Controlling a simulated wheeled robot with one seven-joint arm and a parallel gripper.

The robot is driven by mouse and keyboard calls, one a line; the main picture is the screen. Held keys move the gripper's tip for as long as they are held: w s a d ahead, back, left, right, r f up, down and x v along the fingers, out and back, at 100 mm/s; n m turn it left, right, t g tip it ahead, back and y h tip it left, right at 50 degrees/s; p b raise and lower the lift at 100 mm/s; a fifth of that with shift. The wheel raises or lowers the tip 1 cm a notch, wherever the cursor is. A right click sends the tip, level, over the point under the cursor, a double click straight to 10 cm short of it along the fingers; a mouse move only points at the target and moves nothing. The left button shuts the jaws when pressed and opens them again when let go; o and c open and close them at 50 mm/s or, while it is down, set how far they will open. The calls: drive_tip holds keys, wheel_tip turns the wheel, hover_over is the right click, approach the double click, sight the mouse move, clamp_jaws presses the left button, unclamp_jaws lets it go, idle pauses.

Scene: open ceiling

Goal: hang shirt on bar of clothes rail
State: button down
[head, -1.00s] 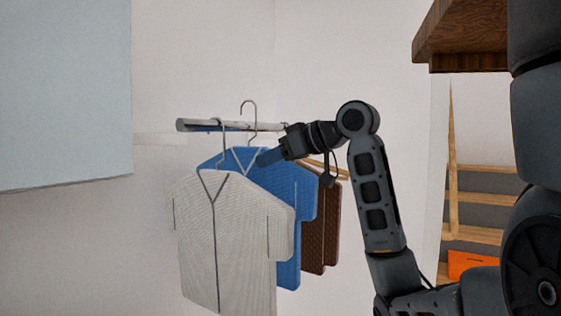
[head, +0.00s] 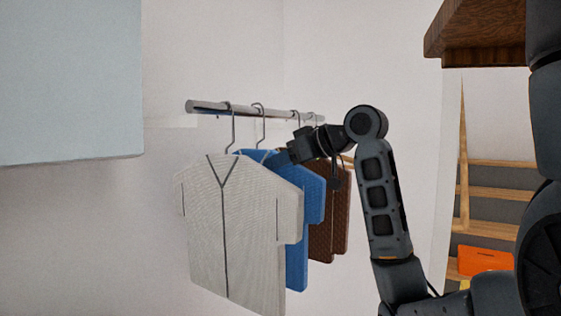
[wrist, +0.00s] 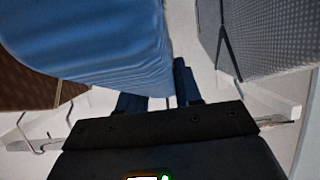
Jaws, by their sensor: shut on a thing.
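The blue shirt (head: 313,205) hangs between the white shirt and the brown one. Its hanger hook (head: 259,106) is at the bar and appears to pass over it. The bar (head: 205,107) of the clothes rail runs from left to back right along the wall. My gripper (head: 282,157) is shut on the blue shirt near its shoulder, below the bar. In the wrist view, the blue shirt (wrist: 95,45) fills the upper left and my gripper's fingers (wrist: 158,85) are at its edge. The exact grip point is partly hidden.
A white shirt (head: 235,225) hangs in front and a brown shirt (head: 330,215) hangs behind, both close to the blue one. A pale blue panel (head: 70,80) is at upper left. A wooden shelf (head: 485,40) and an orange box (head: 485,260) are at right.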

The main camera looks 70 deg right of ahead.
drive_tip(key=c, duration=0.7)
unclamp_jaws()
drive_tip(key=shift+s, duration=0.1)
drive_tip(key=v, duration=0.7)
drive_tip(key=shift+s+a+r+b, duration=0.1)
drive_tip(key=shift+s+a+b, duration=0.15)
drive_tip(key=shift+b, duration=0.15)
drive_tip(key=shift+d, duration=0.1)
